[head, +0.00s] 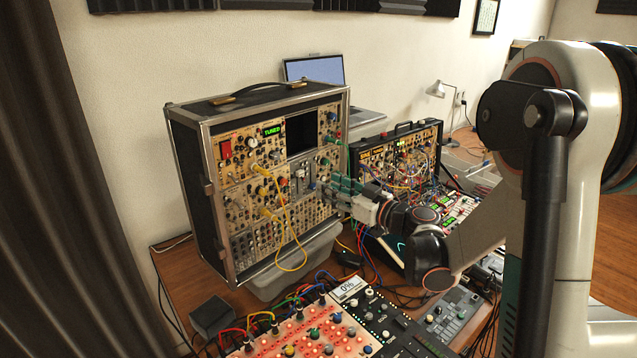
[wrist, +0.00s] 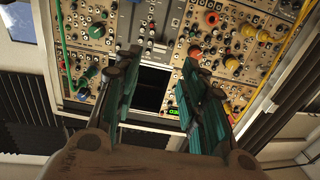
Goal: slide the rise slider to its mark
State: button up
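The tall modular synth case (head: 217,215) stands on the desk, its panel full of knobs and jacks. A grey module with what look like slider slots (head: 299,178) sits below the dark square screen (head: 300,136); it also shows in the wrist view (wrist: 151,28), where the panel appears upside down. I cannot read its labels, so I cannot tell which slider is rise or where its mark is. My gripper (head: 337,187) is at the right side of the panel. In the wrist view its teal fingers (wrist: 159,64) are spread apart with nothing between them, facing the panel.
Yellow cables (head: 284,225) hang across the left of the panel. A green "TUNED" display (head: 272,130) is lit. A second patched case (head: 408,150) stands close on the right. A red-lit console (head: 312,330) and mixer fill the desk in front. A laptop (head: 315,70) is behind.

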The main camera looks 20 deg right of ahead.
jog(key=shift+v, duration=1.2)
jog(key=s+a+r+m+g+h+p, duration=0.35)
jog(key=s+a+g, duration=0.25)
jog(key=s+a, duration=0.55)
jog(key=s+d+f+m+g+h+b, duration=0.1)
jog(key=s+d+f+h, duration=0.1)
jog(key=s, duration=0.7)
jog(key=s+d+f+m+g+h+b, duration=0.1)
jog(key=s+f, duration=0.4)
jog(key=s, duration=0.5)
jog(key=shift+s+d+g+h+b, duration=0.3)
jog(key=shift+d+h+b, duration=0.45)
jog(key=shift+d+h, duration=0.5)
